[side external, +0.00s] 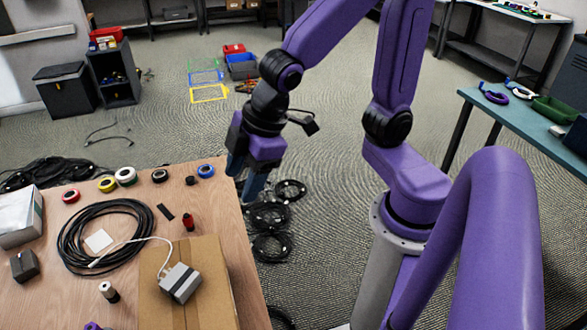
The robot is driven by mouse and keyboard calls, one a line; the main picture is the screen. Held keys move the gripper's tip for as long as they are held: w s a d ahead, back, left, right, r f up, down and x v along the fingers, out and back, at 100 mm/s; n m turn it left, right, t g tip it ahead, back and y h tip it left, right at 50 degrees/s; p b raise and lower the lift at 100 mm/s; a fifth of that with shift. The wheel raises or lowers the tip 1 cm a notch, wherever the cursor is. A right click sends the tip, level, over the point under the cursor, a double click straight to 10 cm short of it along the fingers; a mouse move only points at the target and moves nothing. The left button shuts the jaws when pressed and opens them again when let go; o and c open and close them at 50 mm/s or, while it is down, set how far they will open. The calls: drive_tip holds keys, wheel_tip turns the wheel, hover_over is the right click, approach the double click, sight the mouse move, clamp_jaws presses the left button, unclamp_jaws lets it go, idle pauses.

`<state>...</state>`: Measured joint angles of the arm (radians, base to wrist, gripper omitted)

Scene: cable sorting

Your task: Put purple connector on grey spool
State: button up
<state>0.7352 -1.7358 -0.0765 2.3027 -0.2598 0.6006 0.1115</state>
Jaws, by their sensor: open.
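A small purple piece (93,326), possibly the purple connector, is cut off by the bottom edge of the side external view on the wooden table. A small spool (108,291) with a pale top and dark body stands near it; I cannot tell if this is the grey spool. No other clearly grey spool shows. My gripper (246,188) is open and appears empty, pointing down by the table's far right corner, right of the blue ring. It is well apart from the purple piece.
The wooden table (40,290) holds a coiled black cable (68,238), several tape rings such as the blue one (206,170), a red item (188,222), and a cardboard box (205,262) with a grey adapter (181,282) on it. Black cables (270,215) lie on the floor.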

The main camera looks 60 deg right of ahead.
drive_tip(key=s+d+f+g+h, duration=0.1)
drive_tip(key=s+d+g, duration=0.2)
drive_tip(key=s+d, duration=0.6)
drive_tip(key=s, duration=0.3)
drive_tip(key=shift+f+h, duration=0.15)
drive_tip(key=shift+h, duration=0.25)
drive_tip(key=shift+d, duration=0.1)
